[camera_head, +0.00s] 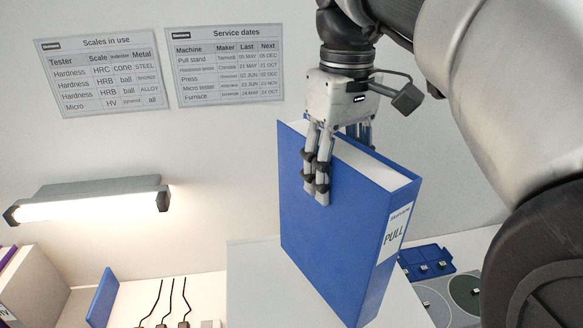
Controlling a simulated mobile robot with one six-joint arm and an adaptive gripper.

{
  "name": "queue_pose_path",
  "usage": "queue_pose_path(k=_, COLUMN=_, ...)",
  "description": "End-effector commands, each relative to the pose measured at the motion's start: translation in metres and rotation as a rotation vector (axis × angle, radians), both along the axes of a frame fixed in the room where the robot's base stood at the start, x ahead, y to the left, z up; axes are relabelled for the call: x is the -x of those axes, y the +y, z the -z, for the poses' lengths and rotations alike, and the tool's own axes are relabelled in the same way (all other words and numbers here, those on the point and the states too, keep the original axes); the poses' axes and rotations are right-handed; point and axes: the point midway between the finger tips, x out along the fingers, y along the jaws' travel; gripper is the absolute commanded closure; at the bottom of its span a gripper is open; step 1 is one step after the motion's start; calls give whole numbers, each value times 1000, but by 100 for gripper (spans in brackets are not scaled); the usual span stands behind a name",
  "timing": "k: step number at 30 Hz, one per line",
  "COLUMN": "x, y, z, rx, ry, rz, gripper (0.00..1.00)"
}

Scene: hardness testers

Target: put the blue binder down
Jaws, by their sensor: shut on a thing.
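The blue binder (325,235) is upright and slightly tilted in the picture, with white page edges on top and a white spine label reading "PULL". My gripper (320,180) comes from above and is shut on the binder's upper part. One set of fingers lies on the near blue cover; the other is mostly hidden behind the binder. A pale grey box-like surface (245,285) shows behind and below the binder. I cannot tell whether the binder's bottom touches anything, as its lower end runs near the picture's bottom edge.
A blue tray (425,258) with small parts and round grey-green discs (437,305) lie at the right. At the left are a grey box (30,285), a thin blue panel (103,298) and dark cables (185,300). A lit lamp (90,202) and two charts (225,68) are on the wall.

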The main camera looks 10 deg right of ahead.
Motion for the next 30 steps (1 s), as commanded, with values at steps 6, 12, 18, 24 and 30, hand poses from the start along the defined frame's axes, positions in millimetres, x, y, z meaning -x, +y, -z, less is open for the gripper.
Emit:
queue_pose_path(k=6, x=0, y=0, z=16, rx=0, ry=-2, rz=0, gripper=100)
queue_pose_path(k=12, x=0, y=0, z=42, rx=0, ry=-2, rz=-1, gripper=100)
queue_pose_path(k=18, x=0, y=0, z=53, rx=0, ry=-4, rz=-1, gripper=100)
queue_pose_path(k=24, x=0, y=0, z=52, rx=0, ry=-4, rz=-1, gripper=100)
queue_pose_path(k=30, x=0, y=0, z=57, rx=0, ry=-1, rz=-1, gripper=53)
